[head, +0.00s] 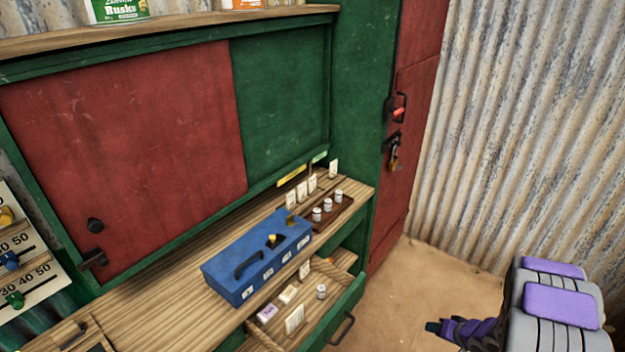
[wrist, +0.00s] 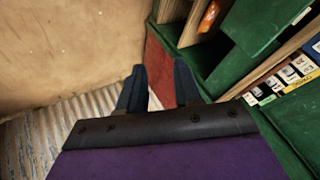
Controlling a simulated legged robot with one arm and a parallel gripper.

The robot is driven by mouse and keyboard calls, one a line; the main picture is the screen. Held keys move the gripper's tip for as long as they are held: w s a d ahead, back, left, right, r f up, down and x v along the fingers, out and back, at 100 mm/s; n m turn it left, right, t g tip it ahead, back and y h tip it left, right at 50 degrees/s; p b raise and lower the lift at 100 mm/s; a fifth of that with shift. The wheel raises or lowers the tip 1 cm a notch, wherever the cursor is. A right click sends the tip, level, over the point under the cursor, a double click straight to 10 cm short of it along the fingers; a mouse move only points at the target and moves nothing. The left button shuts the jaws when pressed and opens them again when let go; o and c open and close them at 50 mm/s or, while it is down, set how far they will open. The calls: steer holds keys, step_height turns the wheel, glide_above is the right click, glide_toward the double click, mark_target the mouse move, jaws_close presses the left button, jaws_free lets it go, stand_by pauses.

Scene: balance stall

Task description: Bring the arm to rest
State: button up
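My gripper (head: 434,327) is at the lower right of the head view, low over the bare floor and close to my purple-and-grey arm. It is small there and points left, towards the stall. In the wrist view my gripper (wrist: 159,82) shows two dark blue fingers set apart, with nothing between them. It is open and empty, and touches nothing that I can see.
The counter (head: 150,288) holds a blue box (head: 225,282) and a rack of small white bottles (head: 338,207). Below, a green drawer (head: 345,312) stands open with small items inside. A red locker door (head: 411,140) and corrugated wall (head: 530,130) are at right. The floor (head: 420,280) is clear.

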steer(key=w+d+r+g+h, duration=0.1)
steer(key=d+r+h, duration=0.35)
steer(key=r, duration=0.45)
steer(key=s+a+r+g+h, duration=0.15)
steer(key=s+r, duration=0.25)
steer(key=r, duration=0.4)
steer(key=s+a+r+g+h, duration=0.1)
steer(key=s+a+r+h, duration=0.1)
steer(key=s+r, duration=0.35)
steer(key=s+a+r+n+g+y, duration=0.2)
steer(key=s+a+r, duration=0.3)
steer(key=s+a, duration=0.7)
steer(key=s+a+r+n+g+y, duration=0.2)
steer(key=s+a+r+g+y, duration=0.1)
steer(key=s+a, duration=0.9)
steer(key=shift+s+r, duration=0.6)
steer(key=shift+r, duration=0.3)
